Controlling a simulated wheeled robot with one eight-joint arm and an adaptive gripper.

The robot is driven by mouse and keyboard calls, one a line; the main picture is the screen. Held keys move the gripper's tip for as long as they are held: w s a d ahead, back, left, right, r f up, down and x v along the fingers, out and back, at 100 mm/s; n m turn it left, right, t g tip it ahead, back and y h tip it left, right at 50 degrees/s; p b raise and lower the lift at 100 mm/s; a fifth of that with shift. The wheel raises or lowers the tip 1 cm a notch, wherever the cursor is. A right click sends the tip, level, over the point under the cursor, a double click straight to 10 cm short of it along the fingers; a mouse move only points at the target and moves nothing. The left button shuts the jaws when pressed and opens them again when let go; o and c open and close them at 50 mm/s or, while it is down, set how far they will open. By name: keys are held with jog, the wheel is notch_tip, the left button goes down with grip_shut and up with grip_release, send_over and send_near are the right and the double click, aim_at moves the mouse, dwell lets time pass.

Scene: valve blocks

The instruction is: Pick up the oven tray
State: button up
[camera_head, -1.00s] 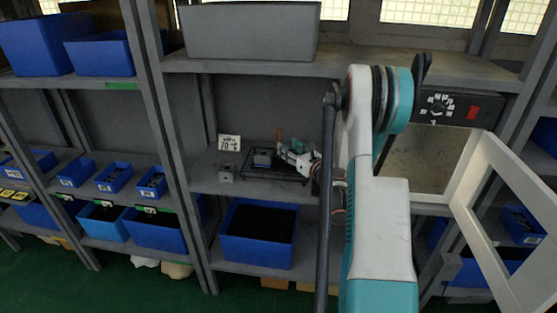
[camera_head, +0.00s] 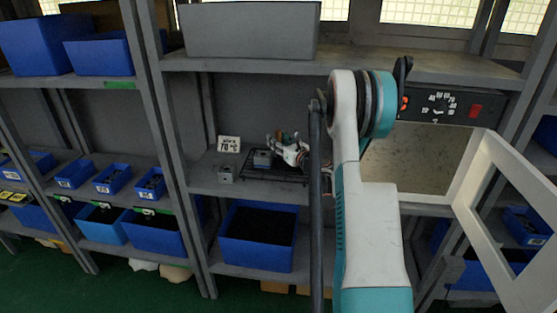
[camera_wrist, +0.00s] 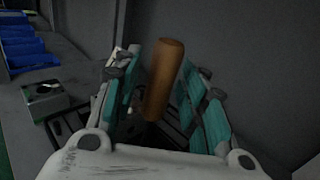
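The teal finger pads are spread, with gaps showing on both sides of the handle. In the head view my gripper (camera_head: 283,143) is above the right part of the tray and mostly covers the handle. The tray's right end is hidden behind my arm.
A second grey block (camera_head: 226,174) sits on the shelf left of the tray, near a 70 °C sign (camera_head: 229,143). The oven (camera_head: 412,163) at right has its white-framed door (camera_head: 501,215) open. Blue bins (camera_head: 258,236) stand below. A back wall is close behind the tray.

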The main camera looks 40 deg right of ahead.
grip_shut()
jog(key=shift+r, duration=0.1)
notch_tip(320, 180, up, 10)
jog(key=p, duration=0.3)
jog(key=shift+p, duration=0.3)
